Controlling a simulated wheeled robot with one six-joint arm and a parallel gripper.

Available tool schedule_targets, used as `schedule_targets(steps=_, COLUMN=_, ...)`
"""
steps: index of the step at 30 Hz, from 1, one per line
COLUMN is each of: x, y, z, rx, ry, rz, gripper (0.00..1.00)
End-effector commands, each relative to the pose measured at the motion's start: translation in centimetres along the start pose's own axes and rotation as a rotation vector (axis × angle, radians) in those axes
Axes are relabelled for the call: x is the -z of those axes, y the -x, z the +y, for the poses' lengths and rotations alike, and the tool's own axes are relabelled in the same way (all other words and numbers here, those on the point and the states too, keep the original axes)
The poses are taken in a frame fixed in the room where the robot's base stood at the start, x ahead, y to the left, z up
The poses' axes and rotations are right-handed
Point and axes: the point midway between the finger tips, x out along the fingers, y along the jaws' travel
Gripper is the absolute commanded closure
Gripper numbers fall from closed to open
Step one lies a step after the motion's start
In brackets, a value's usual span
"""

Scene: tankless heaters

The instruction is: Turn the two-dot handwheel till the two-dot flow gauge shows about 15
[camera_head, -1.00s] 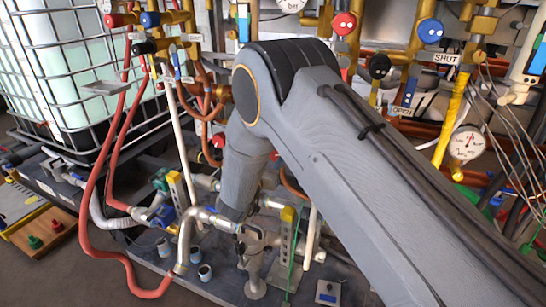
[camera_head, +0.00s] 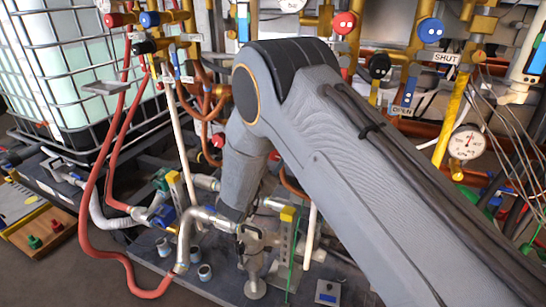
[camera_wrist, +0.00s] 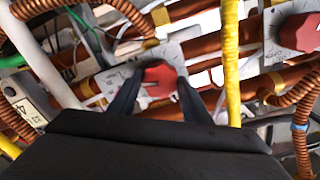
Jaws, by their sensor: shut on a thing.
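In the wrist view my gripper (camera_wrist: 157,92) is shut on a red knob (camera_wrist: 160,76), one dark finger on each side of it. The knob sits in front of a pale plate with small dark marks. No dots show on this knob, so I cannot tell whether it is the two-dot handwheel. In the head view my gripper is hidden behind my arm. A red handwheel (camera_head: 344,22) and a blue handwheel (camera_head: 431,31) bear small pale dots, too small to count surely. A round white gauge (camera_head: 467,143) is at the right; its dots and reading are not legible.
A second red knob (camera_wrist: 300,33) on a pale plate is at the right of the wrist view. A yellow pipe (camera_wrist: 231,60) runs upright between the knobs. Copper pipes and coiled hoses crowd around. A caged tank (camera_head: 75,75) stands at the left.

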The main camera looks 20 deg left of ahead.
Motion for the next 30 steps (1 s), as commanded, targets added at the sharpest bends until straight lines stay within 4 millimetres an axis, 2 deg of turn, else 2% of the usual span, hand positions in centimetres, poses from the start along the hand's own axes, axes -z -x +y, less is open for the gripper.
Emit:
schedule_targets(steps=18, x=-0.13, y=0.02, z=0.12, rx=0.0, ry=-0.581, rz=-0.001, gripper=0.78)
schedule_targets(steps=30, x=-0.14, y=0.03, z=0.16, rx=0.0, ry=-0.863, rz=-0.001, gripper=0.78)
